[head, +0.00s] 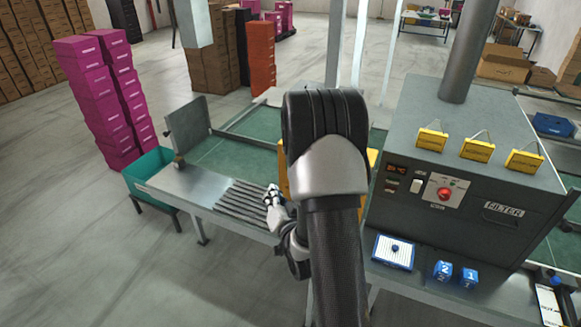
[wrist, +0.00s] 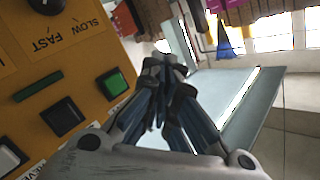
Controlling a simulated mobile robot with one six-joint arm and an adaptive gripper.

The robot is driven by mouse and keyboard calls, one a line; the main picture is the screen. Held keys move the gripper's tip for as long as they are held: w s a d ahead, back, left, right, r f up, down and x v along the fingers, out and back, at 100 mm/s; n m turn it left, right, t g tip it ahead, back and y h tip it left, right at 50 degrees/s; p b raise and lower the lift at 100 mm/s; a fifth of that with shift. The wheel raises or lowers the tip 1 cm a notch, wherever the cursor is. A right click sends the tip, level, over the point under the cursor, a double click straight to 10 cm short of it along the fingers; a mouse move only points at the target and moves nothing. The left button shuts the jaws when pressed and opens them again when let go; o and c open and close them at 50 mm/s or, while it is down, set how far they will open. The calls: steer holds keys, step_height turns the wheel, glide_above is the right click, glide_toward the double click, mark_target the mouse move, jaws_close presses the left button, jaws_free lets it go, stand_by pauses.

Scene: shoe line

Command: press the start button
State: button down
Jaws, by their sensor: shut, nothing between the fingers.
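A yellow control panel (wrist: 85,75) fills the left of the wrist view, seen tilted. On it is a square green button (wrist: 112,83), which I take to be the start button, though no label for it is readable. A square black button (wrist: 62,116) sits beside it. My gripper (wrist: 165,62) is shut and empty, its fingertips to the right of the green button; I cannot tell the gap in depth. In the head view my gripper (head: 271,192) is left of the yellow panel (head: 283,178), which my arm mostly hides.
A black dial (wrist: 46,4) marked SLOW and FAST and a pale button (wrist: 8,158) are also on the panel. A grey machine (head: 470,150) with a red knob stands right of my arm. A metal roller table (head: 200,190) lies left. Magenta boxes (head: 105,100) are stacked behind.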

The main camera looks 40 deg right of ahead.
steer(key=w+d+p, duration=0.1)
steer(key=w+d, duration=0.2)
steer(key=d, duration=0.5)
steer(key=shift+w, duration=0.1)
stand_by(1.4)
steer(key=shift+w+d+b, duration=0.15)
steer(key=shift+d+b, duration=0.15)
steer(key=shift+b, duration=0.05)
